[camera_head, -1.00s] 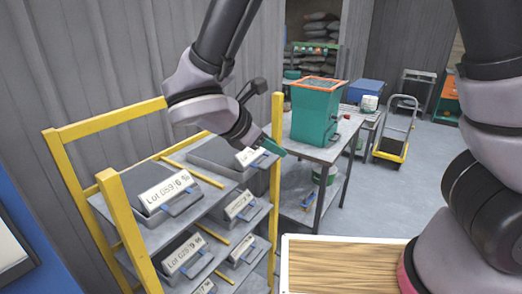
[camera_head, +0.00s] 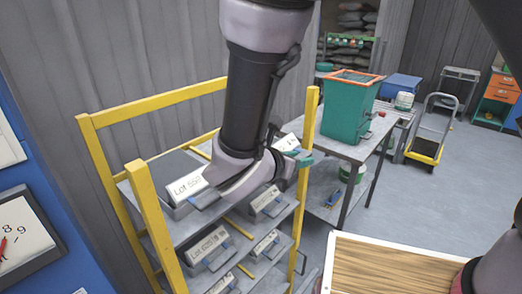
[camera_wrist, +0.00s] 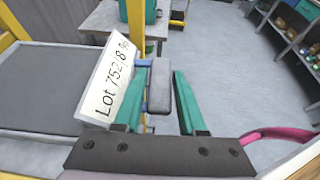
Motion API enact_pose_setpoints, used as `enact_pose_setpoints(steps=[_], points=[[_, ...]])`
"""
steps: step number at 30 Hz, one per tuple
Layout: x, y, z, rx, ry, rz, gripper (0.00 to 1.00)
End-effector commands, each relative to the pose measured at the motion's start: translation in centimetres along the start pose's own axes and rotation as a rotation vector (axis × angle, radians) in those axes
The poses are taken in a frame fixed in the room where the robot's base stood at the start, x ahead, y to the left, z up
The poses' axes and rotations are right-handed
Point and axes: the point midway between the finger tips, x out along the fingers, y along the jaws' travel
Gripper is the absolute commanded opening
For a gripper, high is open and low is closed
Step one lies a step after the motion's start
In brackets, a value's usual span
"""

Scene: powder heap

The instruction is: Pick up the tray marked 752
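The tray marked 752 (camera_wrist: 50,88) is a shallow grey tray with a slanted white label (camera_wrist: 108,85) reading "Lot 752 8 %". It fills the left of the wrist view. In the head view it is on the top shelf at the right, mostly hidden behind my arm. My gripper (camera_wrist: 160,75) has teal fingers and is open. A dark grey handle-like block (camera_wrist: 159,88) in front of the label lies between the fingers, with a gap at least on the right. Whether the left finger touches it I cannot tell. In the head view my gripper (camera_head: 299,163) is at the rack's right front.
The yellow-framed rack (camera_head: 152,225) holds several similar labelled trays, including one at top left (camera_head: 188,187). Behind it stands a grey table (camera_head: 345,150) with a teal hopper (camera_head: 350,110). A wood-topped surface (camera_head: 390,265) is at front right. Open floor lies right.

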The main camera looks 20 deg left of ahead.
Motion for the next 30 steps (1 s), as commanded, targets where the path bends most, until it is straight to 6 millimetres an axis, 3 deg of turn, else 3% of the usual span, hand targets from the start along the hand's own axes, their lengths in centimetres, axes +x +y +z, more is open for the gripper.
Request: enact_pose_setpoints(steps=[9,12,13,30], points=[[0.77,-0.03,0.02,0.0,0.001,-0.001,0.4],[0.75,-0.03,0.01,0.0,0.001,-0.001,0.02],[0.75,-0.03,0.01,0.0,0.001,-0.001,0.0],[0.72,-0.01,0.01,0.001,0.001,0.0,0.0]])
